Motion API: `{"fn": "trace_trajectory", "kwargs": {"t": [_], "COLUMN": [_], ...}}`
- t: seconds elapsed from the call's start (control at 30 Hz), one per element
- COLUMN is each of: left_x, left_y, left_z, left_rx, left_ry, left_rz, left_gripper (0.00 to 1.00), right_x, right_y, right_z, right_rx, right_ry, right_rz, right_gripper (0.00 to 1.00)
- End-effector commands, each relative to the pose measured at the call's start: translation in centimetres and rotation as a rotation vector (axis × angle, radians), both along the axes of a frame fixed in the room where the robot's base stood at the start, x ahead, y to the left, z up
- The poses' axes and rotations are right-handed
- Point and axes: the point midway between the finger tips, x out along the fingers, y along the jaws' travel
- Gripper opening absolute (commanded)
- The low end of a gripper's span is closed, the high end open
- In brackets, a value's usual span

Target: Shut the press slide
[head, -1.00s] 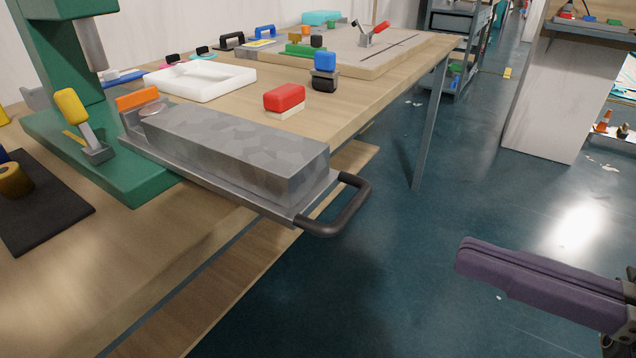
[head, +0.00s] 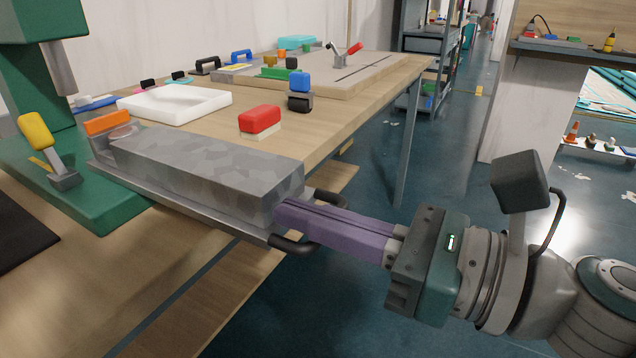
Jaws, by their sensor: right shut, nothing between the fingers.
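The press (head: 44,100) is green and stands at the left on the wooden workbench. Its grey slide (head: 150,188) sticks out over the bench's front edge and carries a long grey patterned block (head: 215,170). A dark loop handle (head: 292,245) is on the slide's outer end. My right gripper (head: 283,216) has purple fingers, shut and empty. Its fingertips are at the end face of the block, above the handle, and hide part of the handle. I cannot tell whether they touch the block. My left gripper is not in view.
A red block (head: 260,119), a white tray (head: 175,104) and a blue-topped piece (head: 299,90) stand on the bench behind the slide. A yellow-handled lever (head: 37,130) rises from the press base. Open floor lies right of the bench.

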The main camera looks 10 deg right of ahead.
Motion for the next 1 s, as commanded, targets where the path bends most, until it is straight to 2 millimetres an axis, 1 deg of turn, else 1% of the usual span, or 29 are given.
{"fn": "trace_trajectory", "kwargs": {"t": [0.1, 0.43, 0.5, 0.57, 0.67, 0.8, 0.9, 1.0], "left_x": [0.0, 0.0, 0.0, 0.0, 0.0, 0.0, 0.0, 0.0], "left_y": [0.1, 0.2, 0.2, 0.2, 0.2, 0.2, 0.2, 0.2], "left_z": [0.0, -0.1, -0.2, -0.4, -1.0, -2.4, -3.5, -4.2], "left_rx": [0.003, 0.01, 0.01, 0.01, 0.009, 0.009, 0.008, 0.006], "left_ry": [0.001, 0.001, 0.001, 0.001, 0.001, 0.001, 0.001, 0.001], "left_rz": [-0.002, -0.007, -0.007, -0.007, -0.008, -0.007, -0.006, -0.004], "left_gripper": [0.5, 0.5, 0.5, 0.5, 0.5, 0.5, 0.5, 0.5], "right_x": [0.2, 0.3, 0.7, 1.3, 2.9, 5.3, 6.9, 8.0], "right_y": [0.4, 0.5, 0.9, 1.7, 3.9, 7.3, 9.4, 10.9], "right_z": [0.0, 0.0, 0.0, -0.1, -0.2, -0.4, -0.5, -0.4], "right_rx": [0.0, 0.0, 0.002, 0.004, 0.005, 0.004, 0.003, 0.002], "right_ry": [0.0, 0.0, 0.0, -0.001, -0.001, -0.003, -0.002, -0.001], "right_rz": [0.0, 0.001, 0.001, 0.001, 0.001, 0.002, 0.001, 0.001], "right_gripper": [0.0, 0.0, 0.0, 0.0, 0.0, 0.0, 0.0, 0.0]}}
